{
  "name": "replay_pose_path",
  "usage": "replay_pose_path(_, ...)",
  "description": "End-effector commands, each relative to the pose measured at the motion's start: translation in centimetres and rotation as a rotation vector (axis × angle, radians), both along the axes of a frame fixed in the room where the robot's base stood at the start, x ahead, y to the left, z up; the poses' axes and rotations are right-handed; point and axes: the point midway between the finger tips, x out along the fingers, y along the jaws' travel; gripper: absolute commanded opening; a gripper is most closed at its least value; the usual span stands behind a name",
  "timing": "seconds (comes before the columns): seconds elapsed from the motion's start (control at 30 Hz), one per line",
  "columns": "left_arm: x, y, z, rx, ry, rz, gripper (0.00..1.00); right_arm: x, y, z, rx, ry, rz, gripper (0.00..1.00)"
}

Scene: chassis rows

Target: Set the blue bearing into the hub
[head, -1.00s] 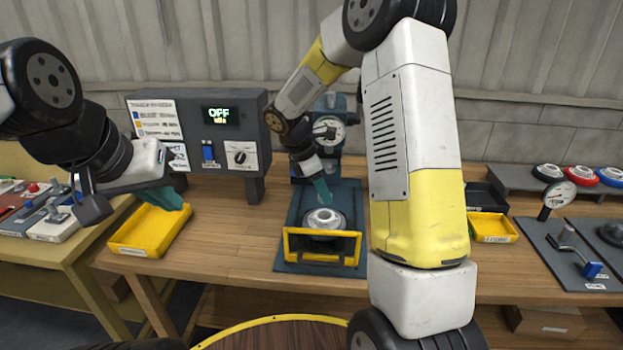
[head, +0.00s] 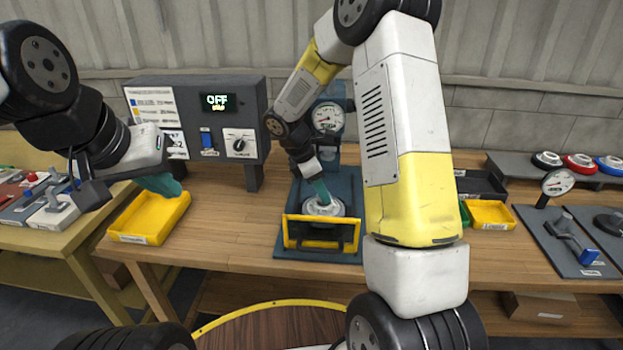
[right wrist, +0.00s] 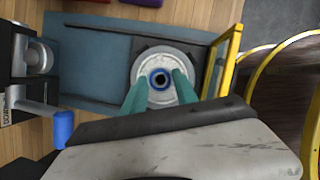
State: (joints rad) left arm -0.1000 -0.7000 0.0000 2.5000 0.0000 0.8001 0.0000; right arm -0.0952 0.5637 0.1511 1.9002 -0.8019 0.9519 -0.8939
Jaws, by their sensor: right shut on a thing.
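The hub (head: 337,208) is a round pale metal part on the blue press plate, behind the yellow guard frame. My right gripper (head: 323,200) points down at its middle, with green fingertips low over it. In the right wrist view, the blue bearing (right wrist: 160,71) shows as a small ring with a dark bore between the fingertips of my right gripper (right wrist: 160,79), which is shut on it. The bearing looks centred on the hub (right wrist: 142,64); how deep it sits I cannot tell. My left gripper (head: 162,184) hangs over the yellow bin, away from the hub; its finger gap is hidden.
The yellow guard frame (head: 321,246) stands at the plate's front edge. The press with its gauge (head: 327,117) is behind the hub. A control box (head: 198,115) reading OFF stands left. A yellow bin (head: 150,222) is at the table's left, with bare wood between it and the plate.

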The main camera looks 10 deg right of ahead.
Motion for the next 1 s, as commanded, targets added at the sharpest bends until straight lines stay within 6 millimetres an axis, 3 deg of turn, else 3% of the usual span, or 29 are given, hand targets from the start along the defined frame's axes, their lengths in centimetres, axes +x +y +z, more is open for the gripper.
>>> replay_pose_path(1.0,0.0,0.0,0.0,0.0,0.0,0.0,0.0,0.03,-0.02,-0.61,0.0,-0.001,-0.001,0.0)
